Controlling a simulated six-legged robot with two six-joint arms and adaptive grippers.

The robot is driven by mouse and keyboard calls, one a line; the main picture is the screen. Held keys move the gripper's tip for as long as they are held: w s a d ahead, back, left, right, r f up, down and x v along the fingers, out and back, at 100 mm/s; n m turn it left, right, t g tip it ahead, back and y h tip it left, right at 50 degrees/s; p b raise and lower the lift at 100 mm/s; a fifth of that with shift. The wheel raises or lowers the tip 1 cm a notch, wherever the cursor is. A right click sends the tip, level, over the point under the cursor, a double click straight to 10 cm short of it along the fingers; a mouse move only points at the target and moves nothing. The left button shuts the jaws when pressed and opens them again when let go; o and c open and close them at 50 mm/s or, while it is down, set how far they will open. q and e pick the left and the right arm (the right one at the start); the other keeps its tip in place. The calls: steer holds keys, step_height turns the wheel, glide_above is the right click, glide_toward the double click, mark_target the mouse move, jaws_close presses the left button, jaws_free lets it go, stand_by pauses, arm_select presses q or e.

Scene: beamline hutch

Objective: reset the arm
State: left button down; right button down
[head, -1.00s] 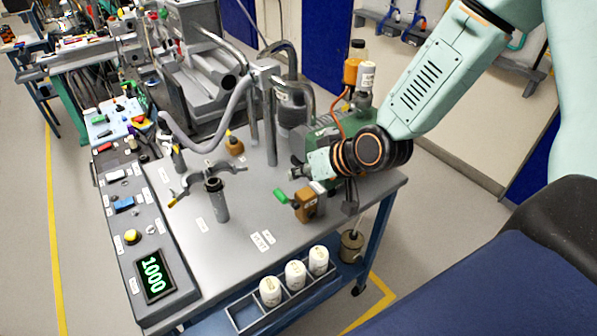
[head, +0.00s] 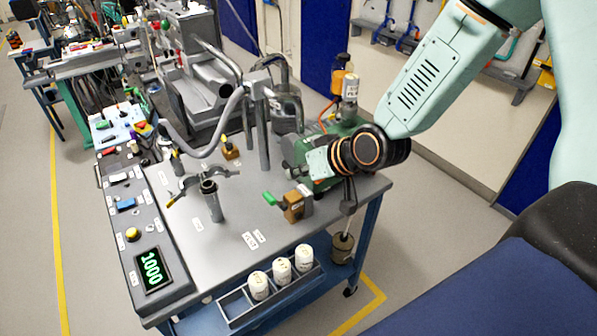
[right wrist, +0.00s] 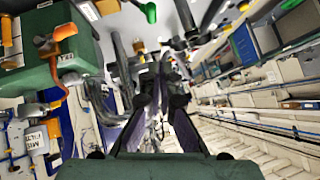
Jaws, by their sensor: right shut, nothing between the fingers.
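My right arm comes in from the upper right of the head view, mint green with a dark wrist. My right gripper (head: 297,172) points left over the right part of the metal bench (head: 195,230), near a green machine. Its fingers are small and partly hard to make out there. In the right wrist view my right gripper (right wrist: 163,103) shows two dark fingers close together with nothing held between them. My left arm and gripper are not in view.
A brown valve block with a green handle (head: 292,206) stands below the right gripper. A green machine (head: 345,128) and amber bottle (head: 338,80) are behind it. A clamp stand (head: 208,195), a console display reading 1000 (head: 153,270) and white bottles (head: 281,270) are nearby.

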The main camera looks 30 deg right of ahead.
steer(key=s+f+g+h+b, duration=0.1)
steer(key=s+f+g+b, duration=0.2)
steer(key=s+f+b, duration=0.5)
steer(key=s+f+g+h+b, duration=0.1)
steer(key=s+f+g+b, duration=0.2)
steer(key=s+f+b, duration=0.5)
steer(key=s+a+f+g+h+b, duration=0.1)
steer(key=s+f+g+b, duration=0.1)
steer(key=s+f+b, duration=0.6)
steer(key=s+f, duration=0.3)
steer(key=f, duration=0.7)
steer(key=s+f, duration=0.4)
steer(key=f, duration=0.6)
steer(key=shift+s+f+m+g+h+b, duration=0.2)
steer(key=shift+s+m+g+h+b, duration=0.1)
steer(key=shift+g+h+b, duration=0.1)
steer(key=shift+a, duration=0.15)
